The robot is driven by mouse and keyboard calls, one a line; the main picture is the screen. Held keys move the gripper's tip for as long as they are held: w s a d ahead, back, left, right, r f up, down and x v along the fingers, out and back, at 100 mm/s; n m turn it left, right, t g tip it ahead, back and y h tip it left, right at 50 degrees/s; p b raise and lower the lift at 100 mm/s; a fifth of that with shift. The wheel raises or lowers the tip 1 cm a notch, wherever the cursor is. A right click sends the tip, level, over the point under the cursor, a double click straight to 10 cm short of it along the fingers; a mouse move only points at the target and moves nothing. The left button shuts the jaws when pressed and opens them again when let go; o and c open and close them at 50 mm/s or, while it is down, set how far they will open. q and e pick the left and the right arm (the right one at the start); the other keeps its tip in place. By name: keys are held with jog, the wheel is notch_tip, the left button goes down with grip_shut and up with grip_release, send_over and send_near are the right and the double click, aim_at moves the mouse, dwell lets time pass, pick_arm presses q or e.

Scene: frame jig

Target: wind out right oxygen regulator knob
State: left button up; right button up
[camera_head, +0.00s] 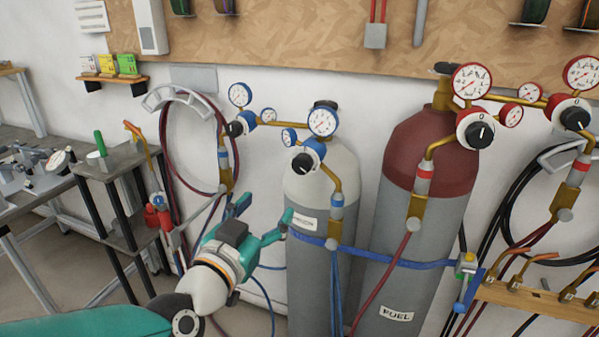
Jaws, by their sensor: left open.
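The left oxygen regulator knob (235,129) sits further left, seen from the side. My left gripper (264,211) is open and empty, its teal fingers spread, below and to the left of the right knob and apart from it. One finger appears close to the cylinder's left side; contact cannot be told. My right gripper is not in view.
A dark red and grey fuel cylinder (403,270) with red gauges stands to the right. A blue strap (390,262) crosses both cylinders. Coiled hoses (165,150) hang on the wall at left. A torch rack (540,300) is at lower right, a workbench (35,195) at far left.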

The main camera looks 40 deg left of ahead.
pick_arm(q)
jog(key=w+p, duration=0.1)
jog(key=p, duration=0.6)
send_near(300, 167)
jog(key=p+x, duration=0.2)
jog(key=x, duration=0.8)
jog(key=shift+w, duration=0.2)
